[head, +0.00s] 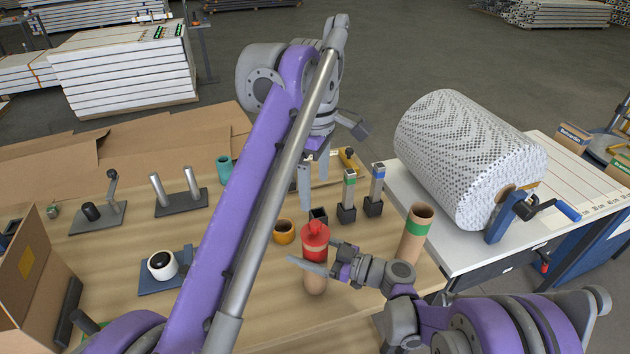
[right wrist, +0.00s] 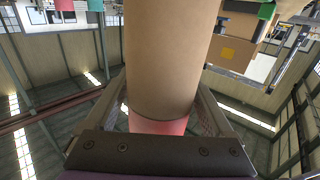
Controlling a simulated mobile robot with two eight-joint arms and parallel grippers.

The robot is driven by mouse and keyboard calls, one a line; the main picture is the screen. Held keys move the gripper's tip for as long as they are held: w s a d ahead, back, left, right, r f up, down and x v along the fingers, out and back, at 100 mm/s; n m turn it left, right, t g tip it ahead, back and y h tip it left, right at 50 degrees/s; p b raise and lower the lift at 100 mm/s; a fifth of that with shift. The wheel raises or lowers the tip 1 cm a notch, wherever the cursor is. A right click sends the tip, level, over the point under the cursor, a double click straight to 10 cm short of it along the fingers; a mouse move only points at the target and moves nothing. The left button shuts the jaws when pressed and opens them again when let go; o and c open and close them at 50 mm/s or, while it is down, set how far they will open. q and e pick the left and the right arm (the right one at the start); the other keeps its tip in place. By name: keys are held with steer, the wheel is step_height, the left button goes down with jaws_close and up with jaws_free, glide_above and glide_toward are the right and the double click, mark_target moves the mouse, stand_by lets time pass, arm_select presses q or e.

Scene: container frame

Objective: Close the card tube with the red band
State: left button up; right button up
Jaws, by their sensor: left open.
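The card tube with the red band (head: 315,284) stands roughly upright near the front of the wooden table. Its top is red, with a narrower red piece (head: 314,230) on it, which looks like a cap; I cannot tell how fully it is seated. My right gripper (head: 322,266) is shut around the tube below the red part. In the right wrist view the brown tube (right wrist: 168,60) sits between the fingers (right wrist: 160,112), with a reddish part at its lower end. My left gripper (head: 314,182) is open and empty, pointing down above and behind the red top.
A green-banded card tube (head: 416,232) stands open to the right. A big patterned roll (head: 470,160) lies at the right. A white roll (head: 161,264) sits left.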

steer(key=shift+o, duration=0.6)
steer(key=shift+d, duration=0.15)
arm_select(q)
steer(key=shift+s+f+b, duration=0.2)
steer(key=shift+f+b, duration=0.45)
steer(key=shift+f, duration=0.45)
arm_select(e)
steer(key=v, duration=1)
steer(key=shift+d, duration=0.25)
arm_select(q)
steer(key=shift+a, duration=0.1)
arm_select(e)
steer(key=shift+s, duration=0.2)
